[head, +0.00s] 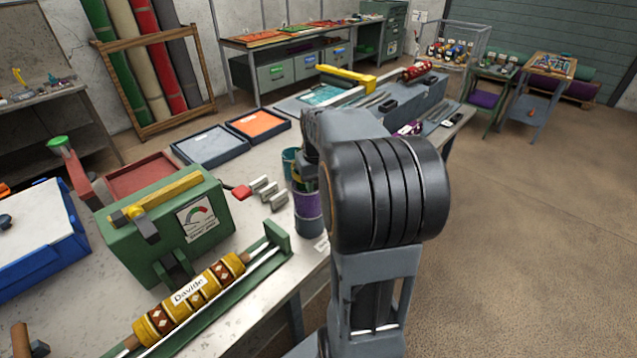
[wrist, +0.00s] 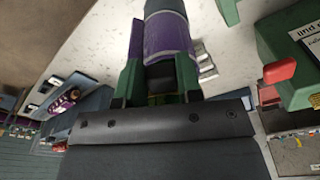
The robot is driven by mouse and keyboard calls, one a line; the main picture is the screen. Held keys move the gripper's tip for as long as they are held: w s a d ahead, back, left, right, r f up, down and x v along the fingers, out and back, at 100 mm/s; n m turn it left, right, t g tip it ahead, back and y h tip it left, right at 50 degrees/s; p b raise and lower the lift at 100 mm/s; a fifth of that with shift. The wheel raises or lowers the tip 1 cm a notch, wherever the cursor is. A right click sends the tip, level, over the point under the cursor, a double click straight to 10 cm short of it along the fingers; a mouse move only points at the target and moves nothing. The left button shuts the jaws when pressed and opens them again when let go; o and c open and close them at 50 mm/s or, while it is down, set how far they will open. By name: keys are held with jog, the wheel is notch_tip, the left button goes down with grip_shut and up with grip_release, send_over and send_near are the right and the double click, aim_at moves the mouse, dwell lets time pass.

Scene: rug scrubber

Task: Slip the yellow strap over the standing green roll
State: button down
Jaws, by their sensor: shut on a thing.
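My gripper (wrist: 158,76) is shut, its two fingers pointing at a standing roll. A thin sliver of the yellow strap (wrist: 160,98) shows between the fingers near the palm; most of it is hidden. The standing roll carries a wide purple band (wrist: 167,36) and a grey-lilac lower part. In the head view it stands upright at the bench's edge, with the purple band (head: 308,205) and grey-lilac base showing. Green and yellow show at its top, directly under my gripper (head: 306,168). My arm hides part of this spot, so I cannot tell whether the strap is around the roll.
A teal cylinder (head: 289,158) stands just behind the roll. A green box with a dial (head: 168,225) and red-knobbed lever is to the left. A yellow patterned roller (head: 190,300) lies in front. Blue and orange trays (head: 258,125) lie behind. Open floor is at the right.

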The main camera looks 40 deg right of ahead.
jog(key=shift+s+a+f+g, duration=0.1)
jog(key=shift+s+f+g, duration=0.15)
jog(key=shift+f, duration=0.35)
jog(key=shift+s+a+f+g, duration=0.1)
jog(key=shift+s+f+g, duration=0.1)
jog(key=shift+f, duration=0.4)
jog(key=c, duration=0.7)
grip_release()
jog(key=w+r, duration=0.1)
jog(key=r, duration=0.1)
jog(key=w+r, duration=0.2)
jog(key=shift+w+d+r, duration=0.15)
jog(key=shift+r, duration=0.1)
jog(key=s+r, duration=0.3)
jog(key=r, duration=0.8)
jog(key=shift+s+a+r+t, duration=0.25)
jog(key=shift+s+r+t, duration=0.1)
jog(key=shift+s+t, duration=0.1)
